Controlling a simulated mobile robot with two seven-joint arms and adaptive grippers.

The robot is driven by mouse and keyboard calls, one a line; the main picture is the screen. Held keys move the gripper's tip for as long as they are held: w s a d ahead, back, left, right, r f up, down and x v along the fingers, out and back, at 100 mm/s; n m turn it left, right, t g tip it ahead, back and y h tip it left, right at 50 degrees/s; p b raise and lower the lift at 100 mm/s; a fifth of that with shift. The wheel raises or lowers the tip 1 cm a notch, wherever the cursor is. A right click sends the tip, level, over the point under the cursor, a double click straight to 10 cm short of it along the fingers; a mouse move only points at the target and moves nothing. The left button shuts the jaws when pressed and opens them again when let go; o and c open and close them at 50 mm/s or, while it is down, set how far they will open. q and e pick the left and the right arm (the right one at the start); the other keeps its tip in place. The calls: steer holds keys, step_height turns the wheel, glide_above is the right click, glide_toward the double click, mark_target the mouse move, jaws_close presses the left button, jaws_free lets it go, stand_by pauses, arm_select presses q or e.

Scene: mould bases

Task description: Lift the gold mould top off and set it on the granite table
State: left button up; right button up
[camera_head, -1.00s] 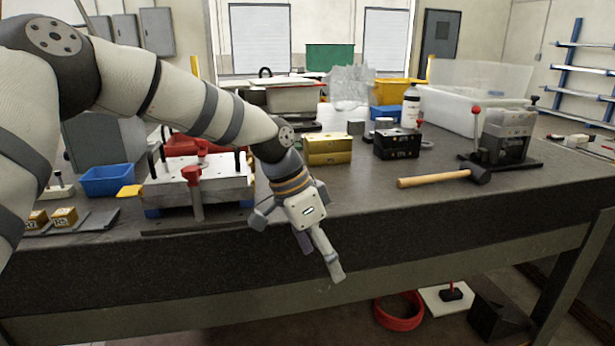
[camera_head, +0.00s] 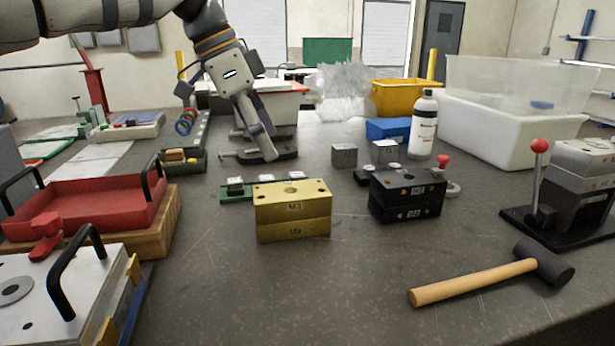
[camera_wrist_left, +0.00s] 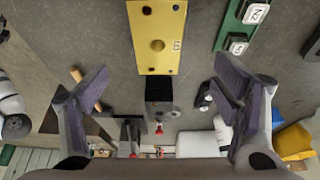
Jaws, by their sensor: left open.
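The gold mould is a block of two stacked halves. Its gold top (camera_head: 292,194) rests on the gold base (camera_head: 293,230), with a thin seam between them, on the granite table (camera_head: 330,285). In the left wrist view the gold mould (camera_wrist_left: 157,30) shows at the top centre. My left gripper (camera_head: 262,148) is up behind and left of the mould in the head view, pointing down and apart from it. Its two fingers (camera_wrist_left: 162,88) are spread wide with nothing between them in grip. My right gripper is not in view.
A black mould (camera_head: 407,195) stands just right of the gold one. A mallet (camera_head: 475,283) lies front right. A green rail (camera_head: 235,194) with small labelled blocks is behind left. A red tray (camera_head: 85,210) is at left. The table front centre is clear.

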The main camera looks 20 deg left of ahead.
mark_target(291, 191)
arm_select(q)
steer(key=shift+f, duration=0.1)
steer(key=x, duration=0.2)
steer(key=s+x, duration=0.1)
steer(key=x, duration=0.2)
steer(key=shift+s+d, duration=0.1)
steer(key=shift+d, duration=0.1)
steer(key=x, duration=0.6)
steer(key=shift+w+a+b, duration=0.15)
steer(key=shift+w+b, duration=0.2)
steer(key=shift+w, duration=0.1)
steer(key=c, duration=1.7)
jaws_close()
